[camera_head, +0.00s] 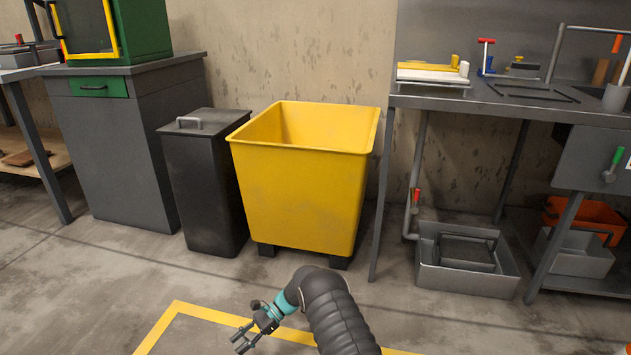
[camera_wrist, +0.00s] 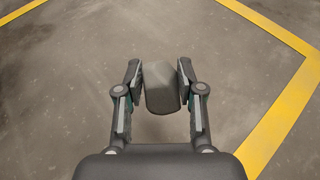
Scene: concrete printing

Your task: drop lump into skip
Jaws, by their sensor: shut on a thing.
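The skip is a large yellow open-topped bin (camera_head: 296,190) on dark feet, standing against the wall in the head view. Its inside floor is hidden from here. My gripper (camera_head: 242,339) is low in the head view, in front of the skip and a little left of it, above the floor. In the wrist view my gripper (camera_wrist: 162,92) is shut on a grey rounded lump (camera_wrist: 162,88), with one finger on each side of it. The lump is hard to make out in the head view.
A dark lidded bin (camera_head: 205,185) stands close on the skip's left. A grey metal bench (camera_head: 500,105) with tools stands on its right, with grey trays (camera_head: 467,280) below. Yellow floor tape (camera_head: 160,325) marks the floor near my arm. The floor before the skip is clear.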

